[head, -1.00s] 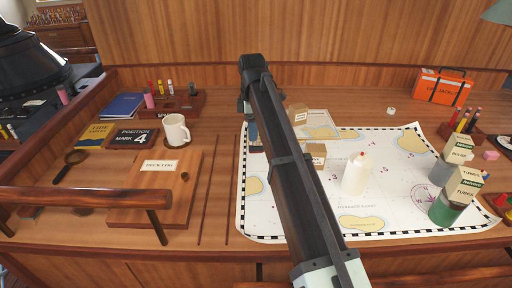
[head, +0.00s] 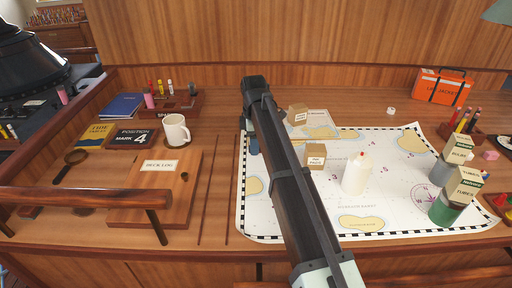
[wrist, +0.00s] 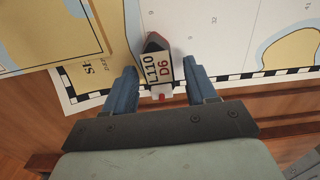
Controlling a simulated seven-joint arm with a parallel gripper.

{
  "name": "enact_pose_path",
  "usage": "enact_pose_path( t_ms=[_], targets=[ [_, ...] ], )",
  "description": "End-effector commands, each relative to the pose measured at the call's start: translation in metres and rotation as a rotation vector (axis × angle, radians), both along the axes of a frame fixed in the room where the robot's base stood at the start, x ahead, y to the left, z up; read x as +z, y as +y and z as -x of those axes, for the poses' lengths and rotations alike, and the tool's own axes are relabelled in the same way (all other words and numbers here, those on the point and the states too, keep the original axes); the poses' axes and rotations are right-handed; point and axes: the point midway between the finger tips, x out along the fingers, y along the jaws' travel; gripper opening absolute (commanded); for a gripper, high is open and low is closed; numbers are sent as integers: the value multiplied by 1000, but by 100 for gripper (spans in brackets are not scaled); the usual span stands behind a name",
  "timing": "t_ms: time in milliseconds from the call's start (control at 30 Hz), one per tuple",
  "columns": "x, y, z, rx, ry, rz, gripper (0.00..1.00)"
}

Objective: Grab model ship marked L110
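The model ship (wrist: 157,68) shows in the wrist view with a white label reading L110 D6, a dark reddish hull end and a small red spot near the label's lower edge. It lies at the chart's checkered border. My gripper (wrist: 161,76) is open, with one blue finger on each side of the ship and a visible gap to both. In the head view my arm hides the ship, and only a bit of a blue finger (head: 252,145) shows at the chart's left edge.
Cans with boxes on top stand at the right. A mug (head: 176,130) and the deck log board (head: 150,205) are at the left.

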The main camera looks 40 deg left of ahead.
Motion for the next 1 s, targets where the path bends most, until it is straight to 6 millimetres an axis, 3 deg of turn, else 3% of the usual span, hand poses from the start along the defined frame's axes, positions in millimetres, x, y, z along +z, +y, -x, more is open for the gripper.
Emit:
enact_pose_path(
  t_ms=[67, 533, 833, 1000],
  targets=[
    [0, 0, 0, 0, 0, 0, 48],
    [0, 0, 0, 0, 0, 0, 3],
    [4, 0, 0, 0, 0, 0, 2],
    [23, 1, 0, 0, -1, -1, 2]
  ],
)
